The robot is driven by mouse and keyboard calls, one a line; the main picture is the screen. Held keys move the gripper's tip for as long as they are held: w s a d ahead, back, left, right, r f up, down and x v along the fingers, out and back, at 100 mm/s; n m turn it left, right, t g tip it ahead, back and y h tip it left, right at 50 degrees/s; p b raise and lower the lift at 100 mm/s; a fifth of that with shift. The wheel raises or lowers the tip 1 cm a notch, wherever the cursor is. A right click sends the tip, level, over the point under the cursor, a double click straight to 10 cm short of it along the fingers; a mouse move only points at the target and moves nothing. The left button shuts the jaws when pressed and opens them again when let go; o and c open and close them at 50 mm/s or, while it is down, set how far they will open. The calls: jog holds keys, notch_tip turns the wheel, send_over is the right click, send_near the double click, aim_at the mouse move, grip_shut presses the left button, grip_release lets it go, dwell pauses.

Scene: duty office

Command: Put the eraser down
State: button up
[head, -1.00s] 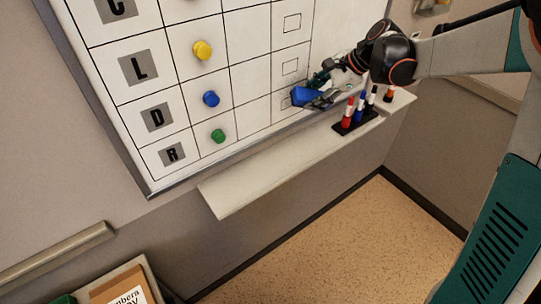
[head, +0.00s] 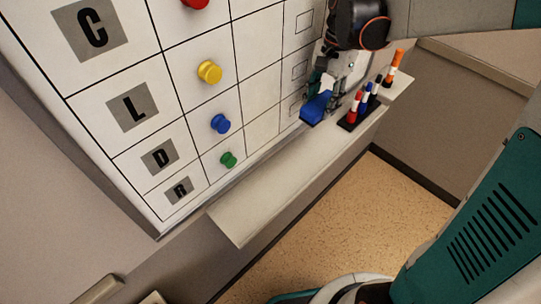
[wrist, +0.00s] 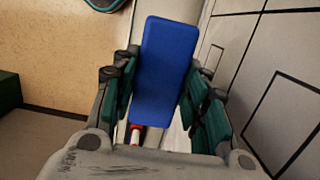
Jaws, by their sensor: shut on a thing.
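The blue eraser (head: 316,108) is in my gripper (head: 328,92), near the lower edge of the whiteboard and above the tray ledge (head: 245,213). In the wrist view the eraser (wrist: 166,72) stands lengthwise between the two fingers of my gripper (wrist: 158,92), which are shut on its sides. The head view does not show clearly whether the eraser touches the ledge. My wrist hides part of the board's right side.
A dark holder with several markers (head: 358,110) stands on the ledge just right of the eraser. The left part of the ledge is bare. Coloured magnets (head: 220,124) sit on the whiteboard (head: 262,84).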

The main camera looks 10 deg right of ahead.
aim_at(310, 154)
notch_tip(310, 154, down, 18)
jog(key=b, duration=0.4)
jog(key=shift+w, duration=0.1)
jog(key=shift+c, duration=0.3)
jog(key=o, duration=1)
jog(key=shift+r, duration=0.1)
notch_tip(310, 154, up, 12)
jog(key=w+d+p, duration=0.1)
jog(key=d+p, duration=0.1)
jog(key=p, duration=0.1)
jog(key=s+a+r+n+t, duration=0.1)
jog(key=s+r+n+t, duration=0.1)
jog(key=s, duration=0.3)
jog(key=s+a+r+n+t+h, duration=0.1)
jog(key=s+r+n+t, duration=0.2)
jog(key=s+n, duration=0.2)
jog(key=s+a+r+n+t, duration=0.1)
jog(key=s+r+n+t, duration=0.2)
jog(key=s, duration=0.4)
jog(key=shift+r+n, duration=0.35)
jog(key=shift+n, duration=0.05)
